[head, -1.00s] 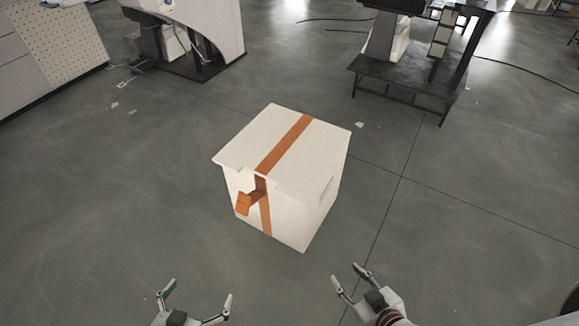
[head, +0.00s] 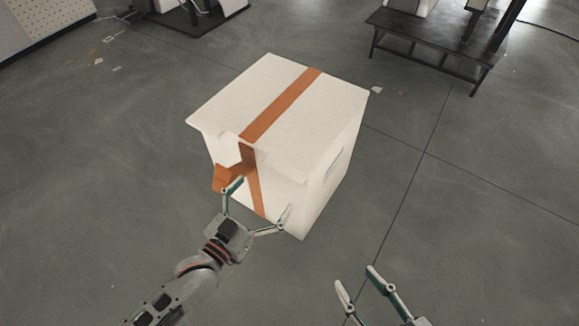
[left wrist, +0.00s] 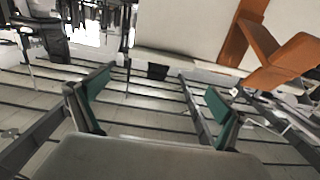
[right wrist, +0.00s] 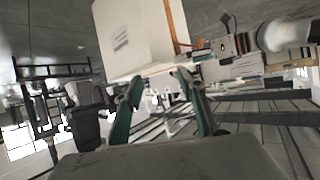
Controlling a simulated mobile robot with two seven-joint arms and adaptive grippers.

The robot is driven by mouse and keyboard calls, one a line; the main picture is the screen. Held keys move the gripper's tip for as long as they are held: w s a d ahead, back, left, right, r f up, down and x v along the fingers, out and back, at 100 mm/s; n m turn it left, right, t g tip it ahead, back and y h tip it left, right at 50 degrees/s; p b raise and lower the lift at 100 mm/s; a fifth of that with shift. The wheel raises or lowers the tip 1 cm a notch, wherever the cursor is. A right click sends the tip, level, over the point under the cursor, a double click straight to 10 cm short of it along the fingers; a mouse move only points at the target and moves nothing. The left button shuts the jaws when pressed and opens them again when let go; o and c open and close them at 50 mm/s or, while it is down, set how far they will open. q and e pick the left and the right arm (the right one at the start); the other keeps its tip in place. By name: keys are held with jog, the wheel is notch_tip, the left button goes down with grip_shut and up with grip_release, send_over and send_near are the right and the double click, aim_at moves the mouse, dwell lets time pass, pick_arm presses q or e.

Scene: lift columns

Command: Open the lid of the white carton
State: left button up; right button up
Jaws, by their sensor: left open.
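The white carton (head: 290,150) stands on the floor ahead of me. Its lid (head: 325,105) lies closed on top, with an orange strap (head: 282,104) across it that hangs down the front and ends in an orange tab (head: 221,178). My left gripper (head: 262,199) is open and empty in front of the carton's front face, close to the tab. In the left wrist view the tab (left wrist: 277,62) is at upper right, beyond the right finger. My right gripper (head: 354,278) is open and empty, in front of the carton at lower right. The carton also shows in the right wrist view (right wrist: 128,38).
A low dark table (head: 432,36) stands at the back right. A pegboard panel (head: 48,22) and another dark-based stand (head: 190,18) are at the back left.

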aim_at(281, 173)
pick_arm(q)
jog(key=x, duration=0.2)
jog(key=b+x, duration=0.1)
jog(key=x, duration=0.2)
jog(key=f+b+x, duration=0.1)
jog(key=x, duration=0.2)
jog(key=shift+w, duration=0.25)
jog(key=shift+w+d+r, duration=0.2)
jog(key=shift+w, duration=0.1)
pick_arm(e)
jog(key=shift+s+a+m+y, duration=0.15)
jog(key=shift+a+m+y, duration=0.15)
jog(key=shift+a+m, duration=0.55)
